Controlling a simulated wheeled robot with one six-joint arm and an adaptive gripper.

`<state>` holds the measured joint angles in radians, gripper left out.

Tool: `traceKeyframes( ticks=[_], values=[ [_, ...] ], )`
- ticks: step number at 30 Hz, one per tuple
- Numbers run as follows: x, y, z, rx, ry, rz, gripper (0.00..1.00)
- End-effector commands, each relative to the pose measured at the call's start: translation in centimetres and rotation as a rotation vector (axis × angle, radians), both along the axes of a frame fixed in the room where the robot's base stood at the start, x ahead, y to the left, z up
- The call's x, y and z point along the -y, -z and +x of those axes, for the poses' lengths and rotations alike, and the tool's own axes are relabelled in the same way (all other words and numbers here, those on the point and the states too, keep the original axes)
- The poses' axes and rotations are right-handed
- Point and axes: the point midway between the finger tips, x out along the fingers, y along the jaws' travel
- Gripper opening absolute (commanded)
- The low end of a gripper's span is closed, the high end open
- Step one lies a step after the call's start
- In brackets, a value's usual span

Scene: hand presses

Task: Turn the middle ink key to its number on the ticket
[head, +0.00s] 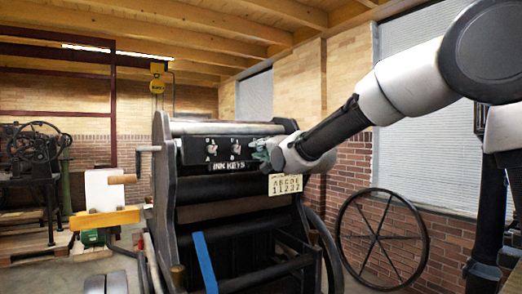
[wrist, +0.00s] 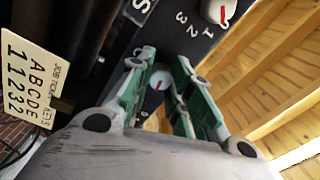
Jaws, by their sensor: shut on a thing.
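The press's dark ink key panel (head: 195,150) carries a row of keys over the label INK KEYS. Key A (head: 211,147) and key B (head: 238,147) show left of my gripper (head: 262,147), which hides what is right of B. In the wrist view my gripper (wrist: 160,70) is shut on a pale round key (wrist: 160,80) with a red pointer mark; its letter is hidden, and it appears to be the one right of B. Another key (wrist: 217,10) with a red mark sits beyond, beside 1, 2, 3. The ticket (wrist: 32,72) reads ABCDE over what looks like 11232.
The ticket (head: 285,184) hangs below the panel's right end, under my gripper. A large spoked wheel (head: 383,239) stands right of the press. A blue strip (head: 204,262) lies on the press front. A brick wall (head: 345,165) is behind my arm.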

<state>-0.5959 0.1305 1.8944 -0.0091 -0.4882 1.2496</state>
Motion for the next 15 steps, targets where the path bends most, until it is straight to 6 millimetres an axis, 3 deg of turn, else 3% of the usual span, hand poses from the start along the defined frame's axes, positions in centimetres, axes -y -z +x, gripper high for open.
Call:
traceKeyframes(
  ticks=[4, 5, 8, 15],
  values=[
    [0.07, 0.13, 0.03, -0.002, 0.001, -0.002, 0.00],
    [0.06, 0.14, 0.03, -0.002, 0.001, -0.002, 0.24],
    [0.06, 0.12, 0.02, -0.002, 0.001, -0.002, 0.42],
    [0.03, 0.05, 0.01, 0.000, 0.000, -0.001, 0.43]
  ],
)
